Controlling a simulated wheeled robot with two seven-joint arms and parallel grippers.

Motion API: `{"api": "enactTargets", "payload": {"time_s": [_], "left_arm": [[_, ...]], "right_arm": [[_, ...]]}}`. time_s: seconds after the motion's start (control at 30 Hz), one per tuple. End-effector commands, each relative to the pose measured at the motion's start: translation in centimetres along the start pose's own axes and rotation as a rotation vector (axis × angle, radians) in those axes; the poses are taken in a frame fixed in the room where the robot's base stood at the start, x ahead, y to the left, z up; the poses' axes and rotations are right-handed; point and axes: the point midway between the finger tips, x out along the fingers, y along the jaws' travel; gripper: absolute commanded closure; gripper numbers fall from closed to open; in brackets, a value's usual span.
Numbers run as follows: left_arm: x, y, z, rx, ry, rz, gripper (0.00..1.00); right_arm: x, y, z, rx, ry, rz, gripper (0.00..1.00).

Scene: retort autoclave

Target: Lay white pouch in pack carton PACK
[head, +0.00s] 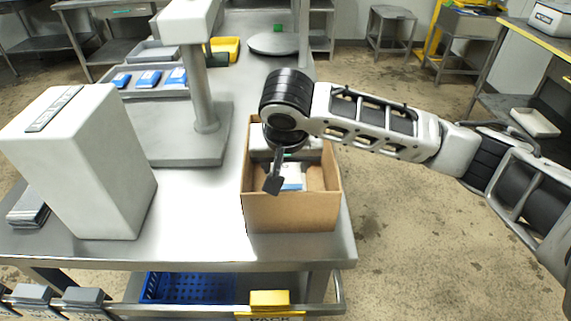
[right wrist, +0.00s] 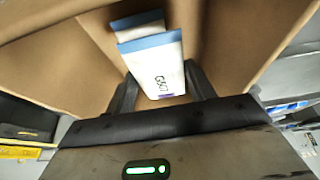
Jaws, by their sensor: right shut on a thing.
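The pack carton (head: 290,213) is an open brown box at the front right of the steel table; its inner walls fill much of the right wrist view (right wrist: 236,45). My right gripper (right wrist: 162,90) reaches down into it, shut on a white pouch (right wrist: 157,72) with a blue top band and printed marks. In the head view, white and blue pouch material (head: 294,176) shows beside the gripper's dark finger. My left gripper is out of view.
A tray with several blue and white pouches (head: 148,80) lies further back. A yellow PACK sign (head: 270,299) hangs below the table's front edge.

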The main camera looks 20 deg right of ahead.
Motion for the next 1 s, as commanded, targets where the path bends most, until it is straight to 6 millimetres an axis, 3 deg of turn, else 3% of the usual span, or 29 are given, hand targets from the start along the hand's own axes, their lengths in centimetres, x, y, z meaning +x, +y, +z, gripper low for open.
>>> {"api": "enactTargets", "payload": {"time_s": [0.53,0.57,0.6,1.0], "left_arm": [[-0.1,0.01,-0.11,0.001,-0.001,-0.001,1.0],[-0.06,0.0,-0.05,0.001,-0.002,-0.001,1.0],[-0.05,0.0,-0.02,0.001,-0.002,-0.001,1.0],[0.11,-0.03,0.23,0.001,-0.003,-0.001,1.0]], "right_arm": [[1.21,-0.02,0.47,0.0,0.001,-0.003,0.7],[1.21,-0.03,0.47,0.0,0.002,-0.003,0.38],[1.21,-0.02,0.46,0.0,0.002,-0.002,0.27],[0.6,-0.02,0.21,0.0,0.004,-0.002,0.24]]}}
